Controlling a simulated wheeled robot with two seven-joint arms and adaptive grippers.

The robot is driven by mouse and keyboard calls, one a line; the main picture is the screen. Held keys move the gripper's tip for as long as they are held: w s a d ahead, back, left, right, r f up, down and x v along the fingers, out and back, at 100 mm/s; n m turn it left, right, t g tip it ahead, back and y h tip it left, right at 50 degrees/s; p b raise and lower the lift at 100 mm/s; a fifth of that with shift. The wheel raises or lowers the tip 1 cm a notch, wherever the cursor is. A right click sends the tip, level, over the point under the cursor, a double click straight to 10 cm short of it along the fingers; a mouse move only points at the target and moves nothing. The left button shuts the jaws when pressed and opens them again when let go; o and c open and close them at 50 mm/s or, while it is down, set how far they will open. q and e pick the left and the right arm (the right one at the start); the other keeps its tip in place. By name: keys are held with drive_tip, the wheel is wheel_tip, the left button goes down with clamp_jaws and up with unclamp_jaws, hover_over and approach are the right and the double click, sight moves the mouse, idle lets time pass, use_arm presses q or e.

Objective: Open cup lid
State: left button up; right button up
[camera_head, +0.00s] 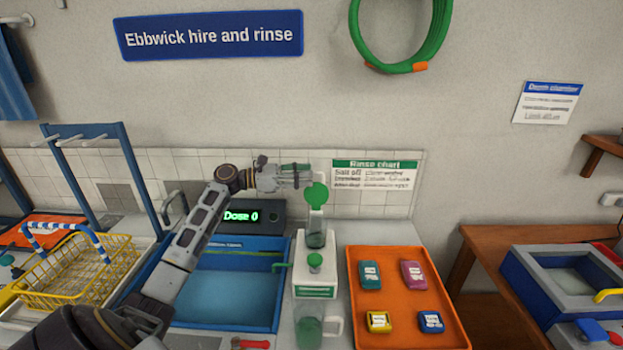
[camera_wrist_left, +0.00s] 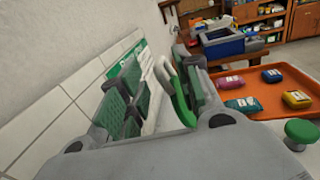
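A clear cup (camera_head: 316,238) stands on top of the white dispenser in the middle of the bench. Its round green lid (camera_head: 316,195) shows as a disc above the cup, tilted up toward the head camera. My left gripper (camera_head: 297,172) is beside the lid, just above and left of it. In the left wrist view my left gripper (camera_wrist_left: 165,95) has its green-padded fingers apart. The green lid (camera_wrist_left: 180,98) shows nearly edge-on in the gap, close to the right finger; I cannot tell whether they touch. My right gripper is not in view.
The white dispenser (camera_head: 315,292) has a green knob (camera_head: 315,261), and a clear jug (camera_head: 309,328) stands before it. An orange tray (camera_head: 404,298) with several coloured packs is at right. A blue basin (camera_head: 232,300) and yellow basket (camera_head: 80,272) are left. The tiled wall is close behind.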

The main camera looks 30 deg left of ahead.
use_arm(q)
drive_tip(key=x, duration=0.2)
drive_tip(key=shift+w+d, duration=0.2)
drive_tip(key=shift+w, duration=0.05)
drive_tip(key=c, duration=0.5)
drive_tip(key=shift+s+r, duration=0.1)
clamp_jaws()
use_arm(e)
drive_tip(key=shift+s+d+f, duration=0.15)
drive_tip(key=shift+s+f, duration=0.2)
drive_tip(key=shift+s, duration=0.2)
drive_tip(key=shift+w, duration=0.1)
